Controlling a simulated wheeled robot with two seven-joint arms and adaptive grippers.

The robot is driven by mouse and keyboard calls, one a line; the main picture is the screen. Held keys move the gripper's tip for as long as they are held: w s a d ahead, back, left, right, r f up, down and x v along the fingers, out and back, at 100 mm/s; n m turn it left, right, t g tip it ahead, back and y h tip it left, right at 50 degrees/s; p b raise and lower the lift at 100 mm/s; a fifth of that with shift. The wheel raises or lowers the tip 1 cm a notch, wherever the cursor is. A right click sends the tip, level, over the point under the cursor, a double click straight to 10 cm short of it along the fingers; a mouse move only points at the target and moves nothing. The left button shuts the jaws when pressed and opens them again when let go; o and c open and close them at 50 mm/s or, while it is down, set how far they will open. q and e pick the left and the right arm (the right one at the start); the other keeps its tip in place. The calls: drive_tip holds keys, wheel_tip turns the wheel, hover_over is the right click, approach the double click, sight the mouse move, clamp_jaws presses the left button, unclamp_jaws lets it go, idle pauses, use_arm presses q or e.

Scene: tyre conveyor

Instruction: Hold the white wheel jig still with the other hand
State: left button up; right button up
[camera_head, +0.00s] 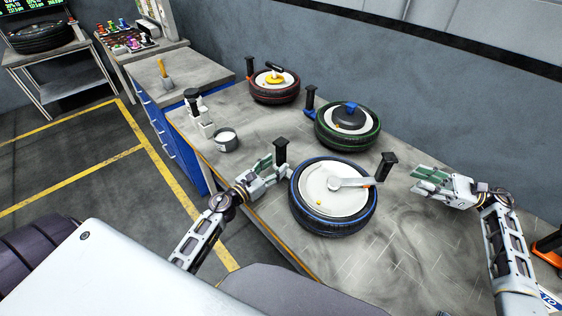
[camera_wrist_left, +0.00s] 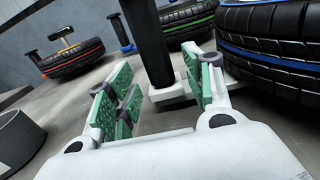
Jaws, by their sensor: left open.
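The white wheel jig (camera_head: 332,192) lies on a tyre with a blue stripe (camera_head: 334,229) on the grey workbench. A black upright handle (camera_head: 281,150) stands at its left side, and another black handle (camera_head: 387,165) stands at its right, by a white lever arm. My left gripper (camera_head: 265,166) is open beside the left handle. In the left wrist view, that black handle (camera_wrist_left: 148,40) rises from a white base between the green finger pads (camera_wrist_left: 158,85), with gaps visible on both sides. My right gripper (camera_head: 430,180) is apart from the jig, to its right, and looks open and empty.
A red-striped wheel (camera_head: 274,86) and a green-striped wheel (camera_head: 347,127) with their own handles stand further back. A dark round cup (camera_head: 226,140) and a white and black device (camera_head: 197,110) are at the left edge.

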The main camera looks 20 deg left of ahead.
sight(278, 164)
use_arm(q)
drive_tip(key=shift+x, duration=1.9)
clamp_jaws()
